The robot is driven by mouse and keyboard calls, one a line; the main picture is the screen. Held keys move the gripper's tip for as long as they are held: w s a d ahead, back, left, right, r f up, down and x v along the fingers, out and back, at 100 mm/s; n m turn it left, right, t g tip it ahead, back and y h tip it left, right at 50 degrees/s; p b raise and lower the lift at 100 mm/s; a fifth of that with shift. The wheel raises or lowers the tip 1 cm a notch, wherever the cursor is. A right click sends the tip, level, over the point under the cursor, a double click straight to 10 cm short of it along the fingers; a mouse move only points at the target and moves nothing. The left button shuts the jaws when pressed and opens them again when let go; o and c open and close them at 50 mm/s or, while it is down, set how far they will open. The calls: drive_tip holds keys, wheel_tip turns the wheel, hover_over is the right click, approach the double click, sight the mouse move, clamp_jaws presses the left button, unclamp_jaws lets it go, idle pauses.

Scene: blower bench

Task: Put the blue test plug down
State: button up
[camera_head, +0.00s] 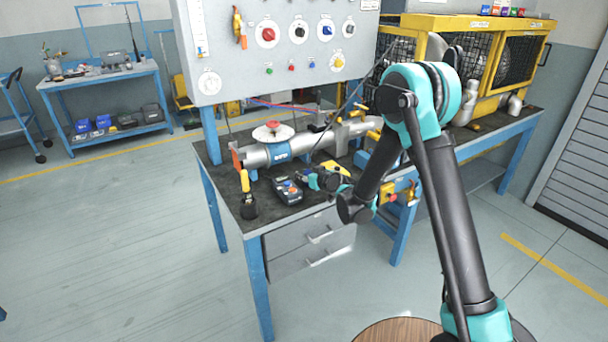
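My gripper (317,179) is low over the front of the dark bench top (225,178), at the end of my teal and black arm. It is small here and seen partly from behind, so I cannot tell whether its fingers are open or shut. A small bluish spot (303,172) shows at its fingertips; I cannot tell whether this is the blue test plug or whether it is held. A dark handheld meter (287,190) lies on the bench just left of the gripper. A blue round fitting (326,29) is on the upright grey panel (225,40).
A black cup with a yellow-handled tool (247,198) stands at the front left bench corner. A silver pipe with a red-topped valve (273,132) lies behind the meter. A yellow mesh cage (480,55) stands at the right. The floor left of the bench is clear.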

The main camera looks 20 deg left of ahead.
drive_tip(key=shift+o, duration=0.7)
drive_tip(key=shift+s+f, duration=0.2)
drive_tip(key=shift+f, duration=0.3)
drive_tip(key=shift+r, duration=0.1)
drive_tip(key=shift+w+r, duration=0.1)
drive_tip(key=shift+r, duration=0.1)
drive_tip(key=shift+d+r, duration=0.2)
drive_tip(key=v, duration=1.1)
drive_tip(key=shift+d+r, duration=0.1)
drive_tip(key=shift+r, duration=0.3)
drive_tip(key=shift+d, duration=0.1)
